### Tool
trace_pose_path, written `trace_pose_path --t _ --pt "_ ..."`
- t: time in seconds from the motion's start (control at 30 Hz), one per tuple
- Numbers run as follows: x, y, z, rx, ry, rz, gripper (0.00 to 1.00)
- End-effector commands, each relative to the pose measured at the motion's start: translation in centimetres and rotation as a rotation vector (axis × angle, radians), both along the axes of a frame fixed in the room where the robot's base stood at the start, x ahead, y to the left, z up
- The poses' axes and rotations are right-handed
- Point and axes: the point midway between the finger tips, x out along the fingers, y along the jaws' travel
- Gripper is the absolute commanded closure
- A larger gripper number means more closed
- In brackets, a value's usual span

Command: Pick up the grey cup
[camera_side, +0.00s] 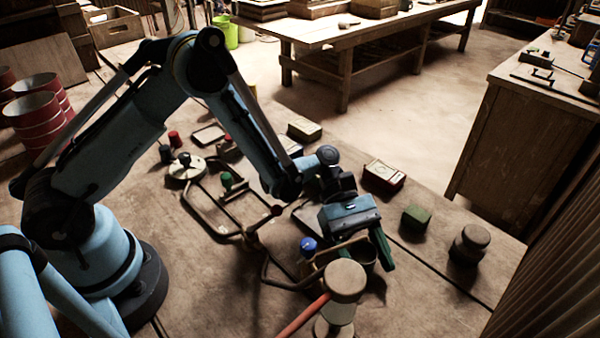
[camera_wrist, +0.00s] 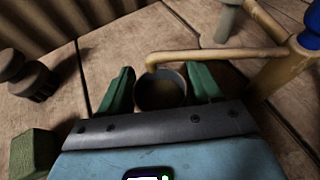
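The grey cup (camera_wrist: 160,92) stands upright in the wrist view, between the green fingers of my gripper (camera_wrist: 160,78). I look down into its open top. One finger is on each side, close to its wall; whether either touches is not clear. In the side view, my gripper (camera_side: 362,247) is low over the bench, with a green finger pointing down at its right. There the cup is largely hidden behind a tan bar and a round wooden head.
A tan bent bar with a blue knob (camera_side: 308,246) runs beside the cup; its arm (camera_wrist: 215,54) passes just behind the rim in the wrist view. A round wooden-headed tool (camera_side: 345,279) stands in front. A green block (camera_side: 415,217) and a dark knob (camera_side: 469,244) are to the right.

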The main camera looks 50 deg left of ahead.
Motion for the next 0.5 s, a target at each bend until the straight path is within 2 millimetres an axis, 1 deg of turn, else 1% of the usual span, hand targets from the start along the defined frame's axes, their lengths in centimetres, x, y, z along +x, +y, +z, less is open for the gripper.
trace_pose_path --t 0.03,0.2,0.23,0.27,0.3,0.5 --pt "0.01 0.02 0.01 0.000 0.000 0.000 0.44" --pt "0.02 0.02 0.01 0.000 0.000 0.000 0.70" --pt "0.02 0.02 0.01 0.000 0.000 0.000 0.75" --pt "0.02 0.03 0.02 0.000 0.000 0.000 0.78" --pt "0.02 0.03 0.02 0.000 0.000 0.000 0.83" --pt "0.02 0.03 0.07 0.000 0.000 0.000 0.83"
